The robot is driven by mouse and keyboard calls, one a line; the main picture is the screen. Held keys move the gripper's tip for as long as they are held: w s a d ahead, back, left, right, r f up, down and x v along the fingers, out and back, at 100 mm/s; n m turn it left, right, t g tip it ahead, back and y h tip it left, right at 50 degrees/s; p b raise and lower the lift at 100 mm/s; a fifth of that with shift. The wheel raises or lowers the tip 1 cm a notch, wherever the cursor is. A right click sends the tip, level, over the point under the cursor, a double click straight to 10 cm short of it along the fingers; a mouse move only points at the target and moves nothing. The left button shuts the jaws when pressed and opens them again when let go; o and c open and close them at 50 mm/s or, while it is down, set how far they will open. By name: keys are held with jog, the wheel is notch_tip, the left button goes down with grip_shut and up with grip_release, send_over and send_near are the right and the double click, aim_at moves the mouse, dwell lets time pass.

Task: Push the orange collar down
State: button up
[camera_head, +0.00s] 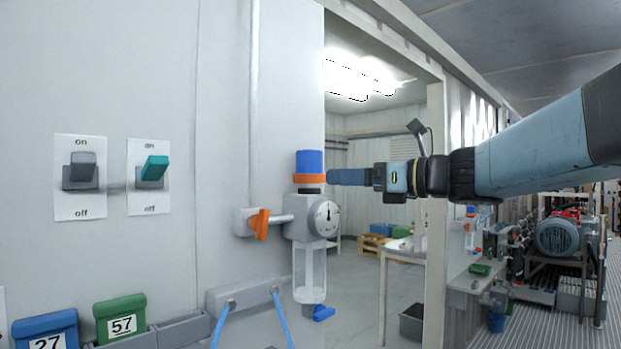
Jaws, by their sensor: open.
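The orange collar (309,178) is a ring at the base of a blue cylindrical cap (309,161), on top of a grey filter unit with a round gauge (325,217). My gripper (332,177) reaches in from the right at collar height. Its fingertips are at the collar's right side, and I cannot tell whether they touch it. The fingers are seen side-on, so the gap between them is hidden. A short dark neck shows below the collar.
An orange valve handle (260,224) sits left of the unit, and a clear bowl with a blue tap (323,313) hangs below. Two wall switches (81,172) (151,172) and numbered bins (120,318) are at left. An open doorway lies behind my arm.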

aim_at(323, 177)
jog(key=x, duration=0.9)
jog(key=shift+w+a, duration=0.1)
jog(key=shift+a, duration=0.05)
jog(key=c, duration=1.4)
jog(key=shift+f, duration=0.75)
jog(key=o, duration=1.4)
jog(key=v, duration=1.4)
